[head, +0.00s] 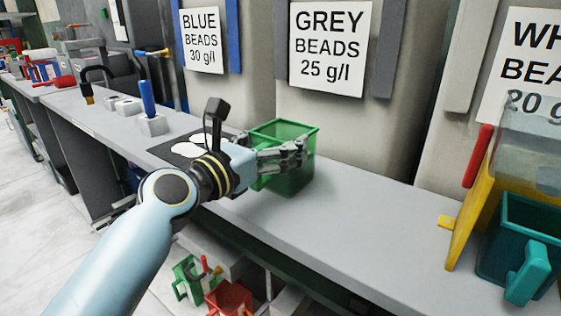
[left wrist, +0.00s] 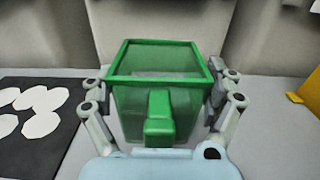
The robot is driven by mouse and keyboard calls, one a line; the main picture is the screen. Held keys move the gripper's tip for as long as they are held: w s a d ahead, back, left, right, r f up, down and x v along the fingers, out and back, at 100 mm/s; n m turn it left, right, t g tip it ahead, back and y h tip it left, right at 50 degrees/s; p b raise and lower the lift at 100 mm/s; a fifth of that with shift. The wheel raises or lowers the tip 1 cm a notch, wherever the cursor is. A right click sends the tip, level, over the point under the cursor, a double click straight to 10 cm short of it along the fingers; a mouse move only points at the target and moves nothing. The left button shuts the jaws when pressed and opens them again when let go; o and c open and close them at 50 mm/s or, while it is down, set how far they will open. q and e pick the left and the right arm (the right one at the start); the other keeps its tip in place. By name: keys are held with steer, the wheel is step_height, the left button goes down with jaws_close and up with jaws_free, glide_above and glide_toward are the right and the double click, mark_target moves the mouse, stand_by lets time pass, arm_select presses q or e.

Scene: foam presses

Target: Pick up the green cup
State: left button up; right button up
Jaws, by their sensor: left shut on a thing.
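The green cup (head: 287,172) is a square, see-through green container with an open top. It stands upright on the grey bench (head: 350,225), below the grey beads sign. In the left wrist view the cup (left wrist: 155,88) is in the centre, with its handle facing me. My left gripper (head: 285,155) is shut on the cup. In the left wrist view one finger of the left gripper (left wrist: 158,100) presses each side of it. The cup looks empty. I cannot tell whether its base touches the bench. My right gripper is not in view.
A black mat with white shapes (left wrist: 40,112) lies left of the cup. A teal cup (head: 517,245) and a yellow stand (head: 472,200) are at the right. A blue-handled tool (head: 148,100) stands further left. Green and red containers (head: 228,298) sit below the bench.

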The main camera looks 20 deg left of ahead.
arm_select(q)
steer(key=shift+r, duration=0.1)
step_height(320, 180, up, 10)
steer(key=p, duration=0.5)
stand_by(0.4)
